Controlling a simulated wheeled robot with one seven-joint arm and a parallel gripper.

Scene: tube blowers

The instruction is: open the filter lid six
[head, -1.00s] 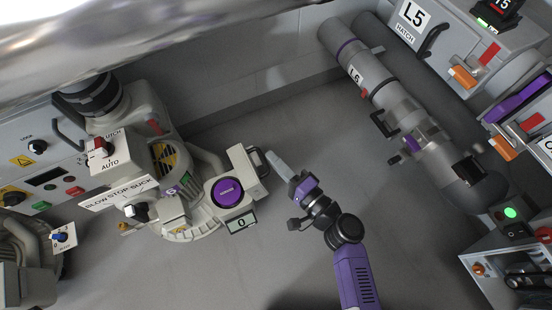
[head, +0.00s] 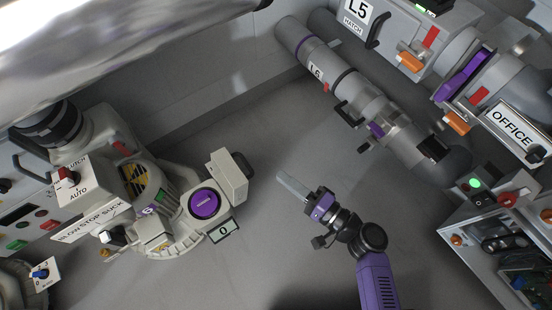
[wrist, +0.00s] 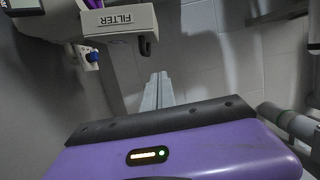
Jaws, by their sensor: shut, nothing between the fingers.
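The number six blower (head: 165,210) stands at left in the head view, with a purple round cap (head: 204,204) and a small purple "6" tag. At its right end is a pale box (head: 229,177) with a dark handle (head: 244,163) on its far side. The wrist view shows this box from close by, marked FILTER (wrist: 118,22), with its dark handle (wrist: 147,46) at the right end. The lid looks shut, though its seam is hard to see. My gripper (head: 281,177) is shut and empty, to the right of the box and apart from it. Its fingers (wrist: 161,76) point past the handle.
A grey L6 tube (head: 345,85) with a black handle and purple part runs along the upper right. A hatch box L5 (head: 385,30) and an OFFICE unit (head: 512,125) stand beyond it.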

